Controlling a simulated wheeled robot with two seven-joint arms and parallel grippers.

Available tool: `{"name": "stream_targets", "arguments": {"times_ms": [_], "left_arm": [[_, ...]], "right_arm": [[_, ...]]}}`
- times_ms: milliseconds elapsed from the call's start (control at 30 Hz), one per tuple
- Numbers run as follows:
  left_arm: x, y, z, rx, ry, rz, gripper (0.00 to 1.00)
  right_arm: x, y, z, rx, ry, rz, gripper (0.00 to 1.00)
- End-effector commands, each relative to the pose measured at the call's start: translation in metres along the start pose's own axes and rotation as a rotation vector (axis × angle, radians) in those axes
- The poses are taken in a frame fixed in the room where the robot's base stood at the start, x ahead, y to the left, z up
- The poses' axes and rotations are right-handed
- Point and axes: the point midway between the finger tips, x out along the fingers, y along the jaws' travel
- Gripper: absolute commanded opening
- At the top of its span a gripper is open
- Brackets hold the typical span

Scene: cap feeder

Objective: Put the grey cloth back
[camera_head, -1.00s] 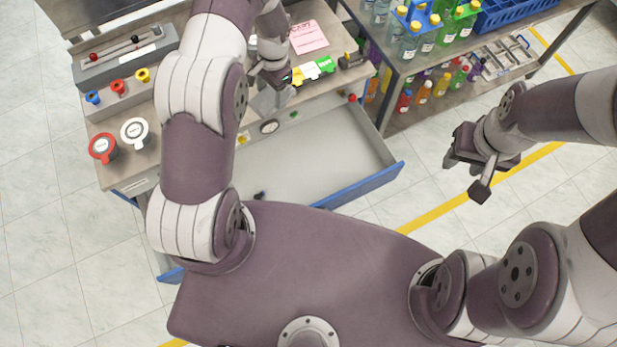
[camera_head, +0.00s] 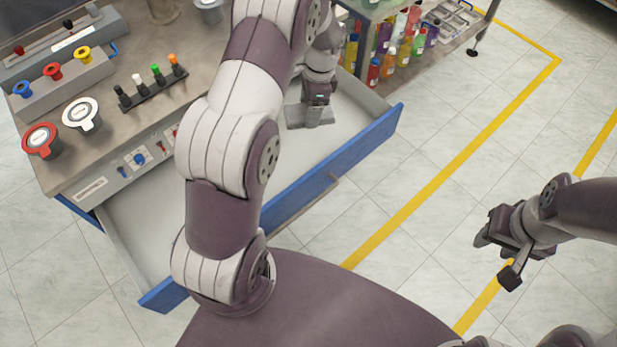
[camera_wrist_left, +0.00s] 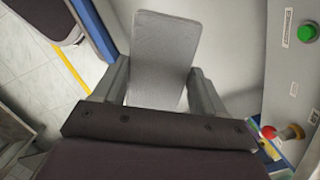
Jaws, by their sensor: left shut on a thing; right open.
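The grey cloth (camera_head: 296,116) is a flat, folded rectangle at the right end of the open drawer (camera_head: 150,228) in the head view. My left gripper (camera_head: 318,98) is shut on the grey cloth, over the drawer's pale interior. In the left wrist view the grey cloth (camera_wrist_left: 160,55) lies between the two fingers of my left gripper (camera_wrist_left: 160,88). I cannot tell whether the cloth touches the drawer floor. My right gripper (camera_head: 497,256) is open and empty, over the floor at the right.
The drawer's blue front (camera_head: 350,155) runs below the workbench (camera_head: 120,65). A bottle shelf (camera_head: 420,45) stands behind. My left arm hides part of the drawer.

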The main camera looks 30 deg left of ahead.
Motion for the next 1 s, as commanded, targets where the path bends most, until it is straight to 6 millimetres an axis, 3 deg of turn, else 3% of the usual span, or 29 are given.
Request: {"name": "stream_targets", "arguments": {"times_ms": [33,100,200,300,433,1000], "left_arm": [[0.046,-0.008,-0.002,0.143,0.001,-0.025,0.43],[0.069,-0.017,0.002,0.389,0.000,-0.062,0.43],[0.090,-0.025,0.004,0.676,0.001,-0.107,0.43],[0.103,-0.029,0.005,0.872,0.001,-0.135,0.43],[0.111,-0.032,0.005,0.998,0.002,-0.153,0.43],[0.208,-0.031,-0.010,1.025,0.002,-0.155,0.43]], "right_arm": [[0.051,0.000,0.006,0.000,0.000,0.000,0.43],[0.080,0.000,0.009,0.000,0.000,0.000,0.43],[0.104,0.000,0.013,0.000,0.000,0.000,0.43],[0.117,0.000,0.014,0.000,0.000,0.000,0.43],[0.123,0.000,0.015,0.000,0.001,0.000,0.43],[0.150,0.000,0.018,0.000,0.000,0.000,0.43]]}}
